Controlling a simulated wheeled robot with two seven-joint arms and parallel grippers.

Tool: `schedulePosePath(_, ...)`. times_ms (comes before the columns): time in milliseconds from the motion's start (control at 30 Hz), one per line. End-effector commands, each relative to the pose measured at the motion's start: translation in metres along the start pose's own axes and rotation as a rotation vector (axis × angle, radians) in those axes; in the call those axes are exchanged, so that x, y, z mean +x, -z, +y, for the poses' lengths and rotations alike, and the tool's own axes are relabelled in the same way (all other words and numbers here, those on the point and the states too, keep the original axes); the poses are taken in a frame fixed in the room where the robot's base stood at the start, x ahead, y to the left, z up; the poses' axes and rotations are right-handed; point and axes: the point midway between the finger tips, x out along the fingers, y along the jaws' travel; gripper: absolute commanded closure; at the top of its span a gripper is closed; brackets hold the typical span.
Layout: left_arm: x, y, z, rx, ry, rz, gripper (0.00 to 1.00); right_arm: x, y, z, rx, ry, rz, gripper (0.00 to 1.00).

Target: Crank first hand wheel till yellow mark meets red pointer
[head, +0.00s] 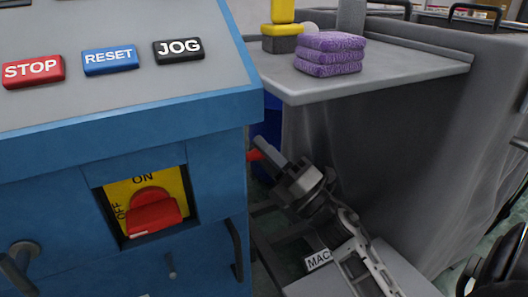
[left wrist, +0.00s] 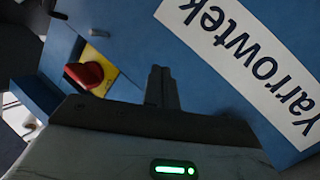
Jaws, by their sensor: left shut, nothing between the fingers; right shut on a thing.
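My right gripper (head: 268,155) is beside the right side of the blue machine (head: 217,160), its fingers pointing up and left. It is shut on a small red handle-like part (head: 254,155), which sticks out at the machine's edge and is mostly hidden by the fingers. The first hand wheel, its yellow mark and the red pointer cannot be made out in either view. My left gripper (left wrist: 161,80) shows in the left wrist view, shut and empty in front of the blue machine panel with the "Yarrowtek" label (left wrist: 245,65).
A red rotary switch (head: 152,212) on a yellow plate sits in the machine's front, below STOP (head: 33,71), RESET (head: 110,60) and JOG (head: 178,49) buttons. A grey side table (head: 400,68) holds folded purple cloths (head: 330,55). A black bar handle (head: 235,250) juts out.

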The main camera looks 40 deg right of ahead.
Motion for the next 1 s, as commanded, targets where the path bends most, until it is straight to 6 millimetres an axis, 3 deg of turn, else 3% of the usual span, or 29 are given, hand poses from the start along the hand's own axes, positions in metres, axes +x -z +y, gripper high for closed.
schedulePosePath(67,0.000,0.000,0.000,0.000,0.000,0.001,1.00,-0.001,-0.001,-0.005,0.003,0.013,-0.006,1.00)
schedulePosePath(100,0.000,0.000,0.000,0.000,0.000,0.001,1.00,-0.001,-0.001,-0.005,0.003,0.013,-0.006,0.76)
schedulePosePath(167,0.000,0.000,0.000,0.000,0.000,0.001,1.00,-0.001,-0.001,-0.005,0.002,0.013,-0.006,0.60)
schedulePosePath(200,0.000,0.000,0.000,0.000,0.000,0.001,1.00,-0.001,-0.001,-0.004,0.002,0.012,-0.006,0.58)
schedulePosePath(567,0.000,0.000,0.000,0.000,0.000,0.002,1.00,-0.007,0.000,-0.002,0.003,0.006,-0.003,0.58)
schedulePosePath(767,0.000,0.000,0.000,-0.001,-0.001,0.002,1.00,-0.042,0.000,-0.004,0.005,0.012,-0.007,0.58)
schedulePosePath(1000,0.000,0.001,0.000,0.001,0.000,0.002,1.00,-0.101,0.000,-0.003,0.004,0.013,-0.007,0.58)
